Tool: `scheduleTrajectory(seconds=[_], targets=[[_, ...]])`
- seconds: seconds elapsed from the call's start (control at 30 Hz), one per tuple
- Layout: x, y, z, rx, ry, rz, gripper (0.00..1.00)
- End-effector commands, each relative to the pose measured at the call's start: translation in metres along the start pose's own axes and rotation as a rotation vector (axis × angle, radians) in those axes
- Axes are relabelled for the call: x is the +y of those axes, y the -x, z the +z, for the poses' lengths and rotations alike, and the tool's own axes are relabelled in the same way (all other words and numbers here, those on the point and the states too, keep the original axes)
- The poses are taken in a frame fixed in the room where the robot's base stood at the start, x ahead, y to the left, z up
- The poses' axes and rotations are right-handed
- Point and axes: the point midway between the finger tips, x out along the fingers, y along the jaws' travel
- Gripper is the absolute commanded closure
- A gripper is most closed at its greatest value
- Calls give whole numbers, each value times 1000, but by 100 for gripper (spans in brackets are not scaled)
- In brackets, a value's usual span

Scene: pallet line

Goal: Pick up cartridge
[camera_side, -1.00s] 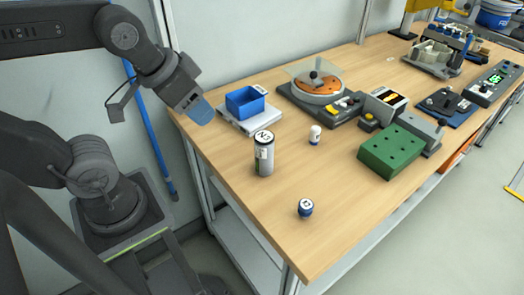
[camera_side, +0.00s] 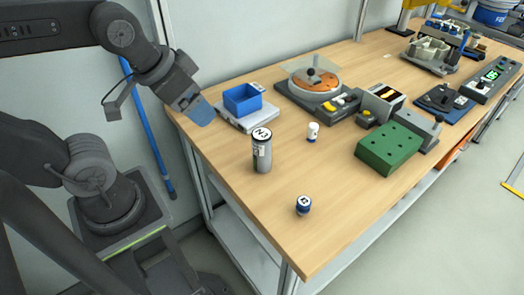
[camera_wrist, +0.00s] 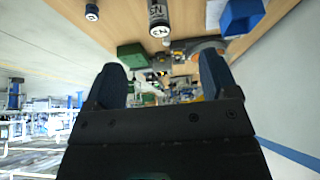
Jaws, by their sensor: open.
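A tall grey cylinder (camera_side: 262,155) with a white top marked N3 stands upright near the bench's left edge. It also shows at the top of the wrist view (camera_wrist: 158,18). A small white vial-like piece (camera_side: 313,132) stands behind it to the right. A short blue piece with a white top (camera_side: 304,206) stands near the front edge. I cannot tell by name which of these is the cartridge. My gripper (camera_side: 201,113) is off the bench's left edge, above its top and apart from all of them. Its blue fingers (camera_wrist: 162,78) are spread and empty.
A blue bin (camera_side: 244,100) on a grey plate (camera_side: 262,118) is the nearest object to my gripper. A turntable device (camera_side: 315,90), a green block with holes (camera_side: 390,148) and control boxes stand farther right. The wood around the cylinder and at the bench's front is clear.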

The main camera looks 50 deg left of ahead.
Motion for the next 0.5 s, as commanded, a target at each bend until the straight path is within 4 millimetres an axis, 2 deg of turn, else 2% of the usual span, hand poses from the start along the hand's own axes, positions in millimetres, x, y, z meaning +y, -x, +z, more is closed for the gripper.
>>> scheduleTrajectory(seconds=[0.17,0.27,0.5], targets=[[0,-1,-4,-15,-46,1,20],[0,-5,-15,-60,-181,6,20],[3,-35,-60,-232,-772,97,20]])
